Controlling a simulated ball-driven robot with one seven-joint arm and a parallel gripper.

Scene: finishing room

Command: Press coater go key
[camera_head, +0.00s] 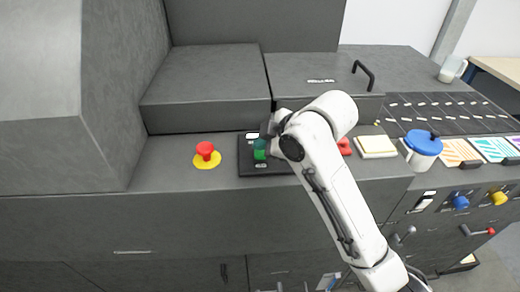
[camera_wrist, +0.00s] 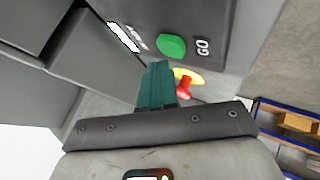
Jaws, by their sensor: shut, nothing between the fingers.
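The coater's go key is a round green button (camera_wrist: 172,46) on a dark control panel (camera_wrist: 215,20), with the word GO beside it in the wrist view. My gripper (camera_wrist: 158,66) has its teal fingers shut together and empty, with their tips just short of the key in that picture. A gap shows between tips and key there, but its depth is hard to tell. In the head view the panel (camera_head: 245,167) sits on the machine's front ledge, and my wrist comes in over its right side. A small green patch shows there; key and fingers are hard to separate.
A red mushroom button (camera_head: 205,149) on a yellow disc stands just left of the panel; it also shows beyond the fingers in the wrist view (camera_wrist: 184,88). Right of my arm are a pale pad stack (camera_head: 376,147) and a blue-lidded pot (camera_head: 422,146). A raised housing (camera_head: 205,85) stands behind.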

